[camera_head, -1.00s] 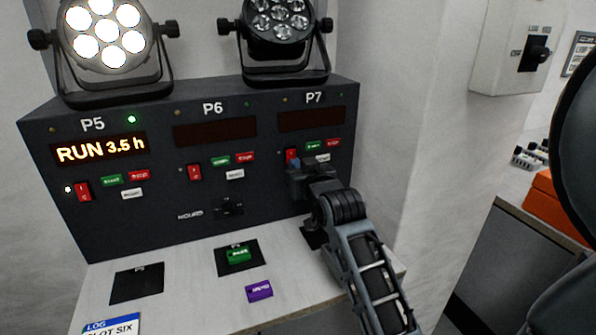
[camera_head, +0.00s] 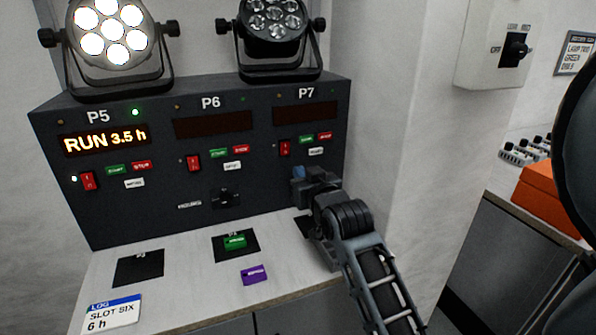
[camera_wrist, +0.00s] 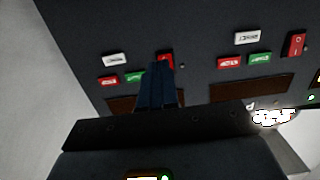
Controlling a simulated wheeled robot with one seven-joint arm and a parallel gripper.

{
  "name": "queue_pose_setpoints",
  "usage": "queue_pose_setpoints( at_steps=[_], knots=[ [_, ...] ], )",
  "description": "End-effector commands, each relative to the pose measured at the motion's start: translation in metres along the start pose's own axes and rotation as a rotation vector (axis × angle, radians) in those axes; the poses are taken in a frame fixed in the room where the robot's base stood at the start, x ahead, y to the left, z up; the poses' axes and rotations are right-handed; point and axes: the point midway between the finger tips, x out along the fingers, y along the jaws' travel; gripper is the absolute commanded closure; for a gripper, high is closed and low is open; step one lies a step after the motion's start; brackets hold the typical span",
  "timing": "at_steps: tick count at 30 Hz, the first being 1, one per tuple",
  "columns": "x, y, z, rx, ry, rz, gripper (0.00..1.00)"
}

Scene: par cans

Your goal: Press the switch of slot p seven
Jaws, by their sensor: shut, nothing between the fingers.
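The P7 slot is the right one on the dark panel, and its red rocker switch (camera_head: 285,149) shows clear in the head view. The P7 display (camera_head: 306,114) is dark and no lamp glows beside the switch. My gripper (camera_head: 299,173) is shut and empty, just below the P7 switch in the head view. In the wrist view, which is upside down, my blue fingertips (camera_wrist: 156,68) overlap part of the P7 switch (camera_wrist: 166,60). I cannot tell from this whether they touch it; the head view shows them below it.
The P5 display (camera_head: 104,141) reads RUN 3.5 h, and its par can (camera_head: 112,35) is lit. The P6 switch (camera_head: 193,162) is left of P7. Green (camera_head: 235,241) and purple (camera_head: 254,274) blocks and a SLOT SIX card (camera_head: 112,315) lie on the ledge. A wall stands right.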

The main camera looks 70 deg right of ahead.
Motion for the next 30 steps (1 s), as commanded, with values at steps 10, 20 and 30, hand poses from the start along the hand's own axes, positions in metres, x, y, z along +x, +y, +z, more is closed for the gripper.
queue_pose_setpoints(
  at_steps=[10,20,30],
  knots=[
    [-0.049,0.0,0.014,-0.002,-0.003,-0.001,1.0],
    [-0.069,0.0,0.017,0.0,-0.001,-0.001,1.0],
    [-0.07,0.0,0.017,0.0,-0.001,0.0,1.0]
  ],
)
